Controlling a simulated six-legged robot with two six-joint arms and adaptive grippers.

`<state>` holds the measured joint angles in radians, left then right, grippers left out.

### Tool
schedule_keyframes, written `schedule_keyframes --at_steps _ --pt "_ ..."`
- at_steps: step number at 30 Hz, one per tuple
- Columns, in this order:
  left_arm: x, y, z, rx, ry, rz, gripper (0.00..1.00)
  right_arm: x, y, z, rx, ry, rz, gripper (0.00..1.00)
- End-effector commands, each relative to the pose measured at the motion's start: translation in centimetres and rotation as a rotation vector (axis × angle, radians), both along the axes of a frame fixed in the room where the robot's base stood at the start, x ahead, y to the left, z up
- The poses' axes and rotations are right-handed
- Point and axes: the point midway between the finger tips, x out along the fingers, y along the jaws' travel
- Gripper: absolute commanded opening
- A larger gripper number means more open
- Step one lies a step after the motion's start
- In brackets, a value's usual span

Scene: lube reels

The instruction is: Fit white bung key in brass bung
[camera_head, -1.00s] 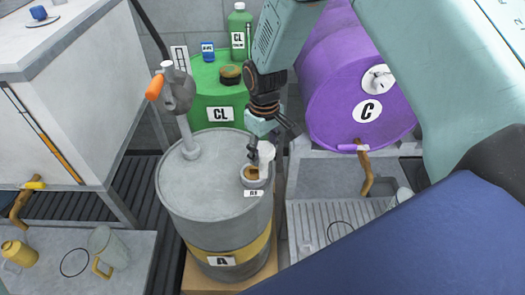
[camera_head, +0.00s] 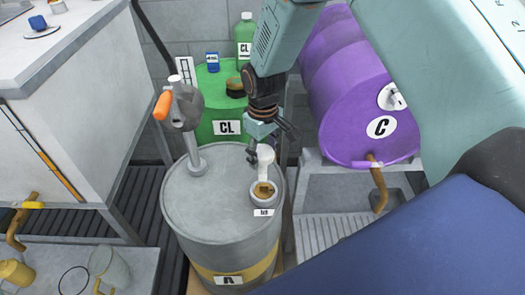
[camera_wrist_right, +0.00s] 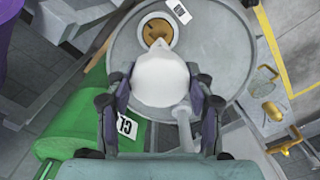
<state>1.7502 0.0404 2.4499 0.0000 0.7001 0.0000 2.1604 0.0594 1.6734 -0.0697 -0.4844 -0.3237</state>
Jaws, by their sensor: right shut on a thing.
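The white bung key (camera_head: 265,158) is in my right gripper (camera_head: 258,143), above the top of the grey drum A (camera_head: 208,200). The brass bung (camera_head: 263,191) sits in a pale round collar near the drum's right front edge. In the head view the key's narrow lower end reaches down over the bung. In the right wrist view the key's broad white head (camera_wrist_right: 160,78) lies between the fingers of the gripper (camera_wrist_right: 160,88), and its tip overlaps the bung (camera_wrist_right: 157,32). I cannot tell whether the tip is seated. My left gripper is out of view.
A hand pump with an orange handle (camera_head: 162,106) stands on the drum's left side. A green CL drum (camera_head: 212,95) stands behind, carrying a green bottle (camera_head: 244,36). A purple drum C (camera_head: 360,110) lies at right. A white-topped cabinet (camera_head: 75,140) is at left.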

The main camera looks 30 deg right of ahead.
Motion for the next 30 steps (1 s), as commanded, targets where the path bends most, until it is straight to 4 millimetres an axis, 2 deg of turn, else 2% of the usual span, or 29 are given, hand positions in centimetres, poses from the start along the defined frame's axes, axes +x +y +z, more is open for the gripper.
schedule_keyframes --at_steps 16,30 --pt "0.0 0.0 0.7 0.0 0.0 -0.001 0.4 -0.3 0.0 0.0 0.0 0.0 -0.001 0.19" --pt "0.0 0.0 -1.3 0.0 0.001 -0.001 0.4 -0.2 0.0 -3.3 0.0 0.0 0.0 0.19"
